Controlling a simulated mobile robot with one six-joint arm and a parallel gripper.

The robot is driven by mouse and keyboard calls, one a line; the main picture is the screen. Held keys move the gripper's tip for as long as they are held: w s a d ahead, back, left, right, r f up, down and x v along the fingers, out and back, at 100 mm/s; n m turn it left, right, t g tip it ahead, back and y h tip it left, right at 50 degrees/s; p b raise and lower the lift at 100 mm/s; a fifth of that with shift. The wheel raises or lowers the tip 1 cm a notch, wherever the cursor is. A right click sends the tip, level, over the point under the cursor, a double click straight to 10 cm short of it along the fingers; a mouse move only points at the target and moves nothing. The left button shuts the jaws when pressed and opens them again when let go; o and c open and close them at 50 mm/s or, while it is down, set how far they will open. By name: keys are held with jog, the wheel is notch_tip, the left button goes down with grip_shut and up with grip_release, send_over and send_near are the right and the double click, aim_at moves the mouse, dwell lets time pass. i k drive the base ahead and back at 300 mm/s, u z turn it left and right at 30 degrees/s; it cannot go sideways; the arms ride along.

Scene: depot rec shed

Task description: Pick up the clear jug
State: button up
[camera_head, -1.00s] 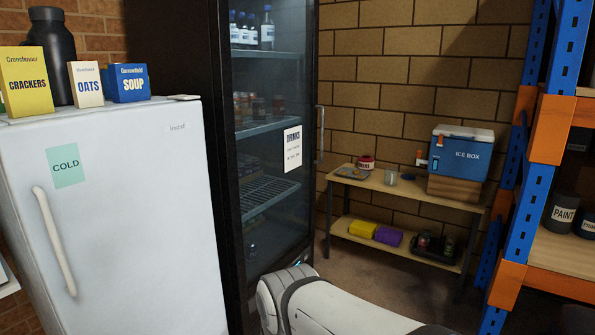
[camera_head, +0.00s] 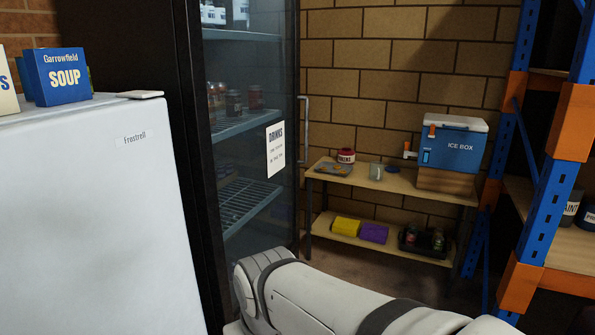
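A small pale grey, see-through-looking vessel (camera_head: 376,171) stands upright on the top of the low wooden bench (camera_head: 440,188) by the back wall. It may be the clear jug, but it is too small to make out a handle or spout. No other clear jug can be made out. My gripper is out of the picture; only my white arm shows, low in the middle and right.
A white fridge (camera_head: 95,220) and a dark glass-door drinks cabinet (camera_head: 276,150) stand on the left. An ice box (camera_head: 460,148), a red tin (camera_head: 346,156) and a small blue object (camera_head: 391,169) share the bench top. Blue-orange racking (camera_head: 548,190) stands on the right.

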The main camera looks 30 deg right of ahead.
aim_at(377, 169)
jog(key=z, duration=1.6)
jog(key=i, duration=3.8)
jog(key=u, duration=1.4)
